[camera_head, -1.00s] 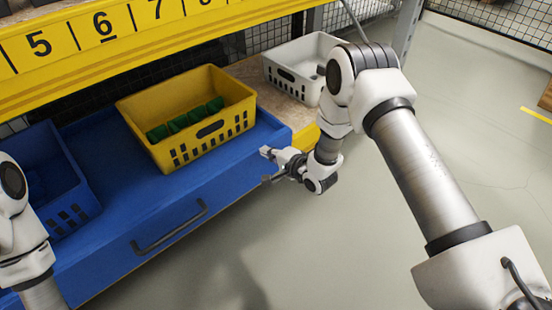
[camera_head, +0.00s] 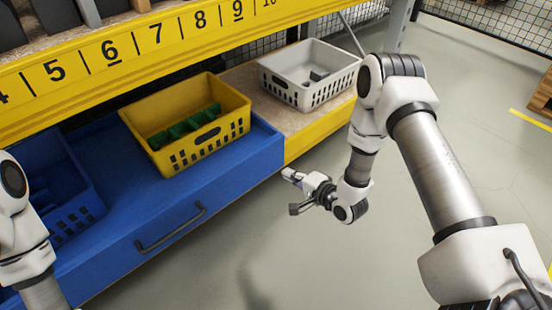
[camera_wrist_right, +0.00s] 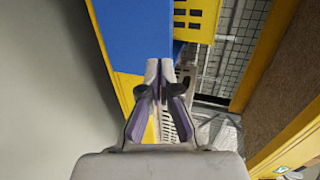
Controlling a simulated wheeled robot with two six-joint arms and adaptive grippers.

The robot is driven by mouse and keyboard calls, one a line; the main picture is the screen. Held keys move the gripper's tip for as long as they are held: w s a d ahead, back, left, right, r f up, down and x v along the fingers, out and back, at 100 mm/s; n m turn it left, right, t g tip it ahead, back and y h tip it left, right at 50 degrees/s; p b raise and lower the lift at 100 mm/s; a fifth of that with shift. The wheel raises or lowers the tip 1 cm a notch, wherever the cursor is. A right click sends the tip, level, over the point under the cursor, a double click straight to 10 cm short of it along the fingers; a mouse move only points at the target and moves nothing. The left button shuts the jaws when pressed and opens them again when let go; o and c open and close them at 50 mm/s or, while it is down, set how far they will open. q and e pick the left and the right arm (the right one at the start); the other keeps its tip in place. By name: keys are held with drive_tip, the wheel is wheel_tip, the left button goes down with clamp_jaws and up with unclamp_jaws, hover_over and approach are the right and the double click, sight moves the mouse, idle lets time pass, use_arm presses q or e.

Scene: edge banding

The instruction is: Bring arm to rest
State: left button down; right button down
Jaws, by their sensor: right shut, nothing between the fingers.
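My right arm reaches in from the right in the head view. Its gripper (camera_head: 290,191) hangs in free air in front of the blue drawer's right end, apart from it, over the grey floor. In the right wrist view the two fingers (camera_wrist_right: 163,72) are close together with nothing between them. My left arm shows only in part at the left edge of the head view; its gripper is out of the picture.
The open blue drawer (camera_head: 226,170) holds a yellow crate (camera_head: 215,140) with green items and a blue crate (camera_head: 85,213). A white crate (camera_head: 322,95) stands on the shelf behind. Above is a yellow numbered beam (camera_head: 150,45). The floor (camera_head: 300,270) is clear.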

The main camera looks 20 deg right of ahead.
drive_tip(key=shift+s, duration=0.2)
drive_tip(key=s+a+f+n+g+h+p, duration=0.15)
drive_tip(key=s+a+f+g, duration=0.3)
drive_tip(key=s, duration=0.55)
drive_tip(key=s+d+f+n+g+h+p, duration=0.15)
drive_tip(key=s+n+g, duration=0.35)
drive_tip(key=s, duration=0.5)
drive_tip(key=s+d+f+n+g+h+b, duration=0.15)
drive_tip(key=s+n+g, duration=0.35)
drive_tip(key=s, duration=0.6)
wheel_tip(320, 180, up, 38)
drive_tip(key=n+p, duration=0.2)
drive_tip(key=p, duration=3.7)
drive_tip(key=shift+d+f+t, duration=0.15)
drive_tip(key=shift+d+t, duration=0.2)
drive_tip(key=shift+d, duration=0.05)
drive_tip(key=shift+w+h, duration=0.1)
drive_tip(key=shift+h, duration=0.15)
